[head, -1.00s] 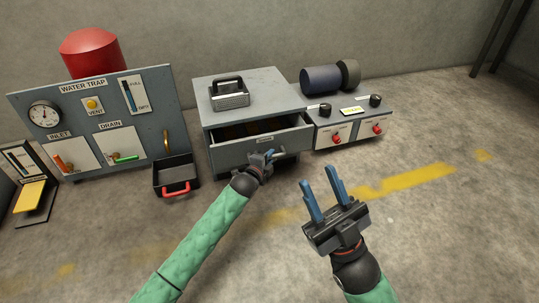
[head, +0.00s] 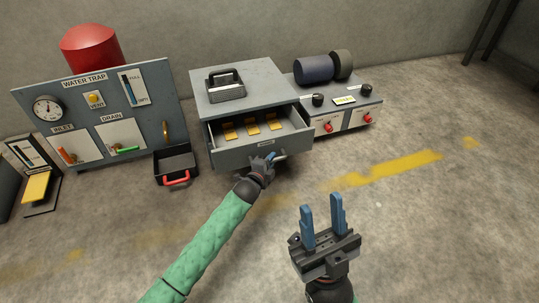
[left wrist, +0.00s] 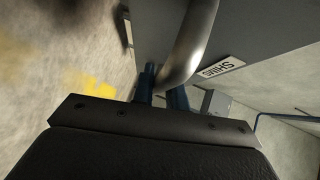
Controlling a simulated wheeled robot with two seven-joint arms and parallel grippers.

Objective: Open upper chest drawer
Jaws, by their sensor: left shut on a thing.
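The grey chest (head: 240,84) stands against the wall with its upper drawer (head: 240,153) pulled well out. Several yellow-orange pieces (head: 252,127) lie inside the drawer. My left gripper (head: 270,160) is at the drawer's front, shut on the metal bar handle (left wrist: 193,45). In the left wrist view the handle passes at the blue fingers, beside a label reading "SHIMS" (left wrist: 219,68). My right gripper (head: 324,222) is open and empty above the floor, in front and to the right of the chest.
At left are the water trap panel (head: 100,110) and a black tray with a red handle (head: 175,164). The floor in front is clear.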

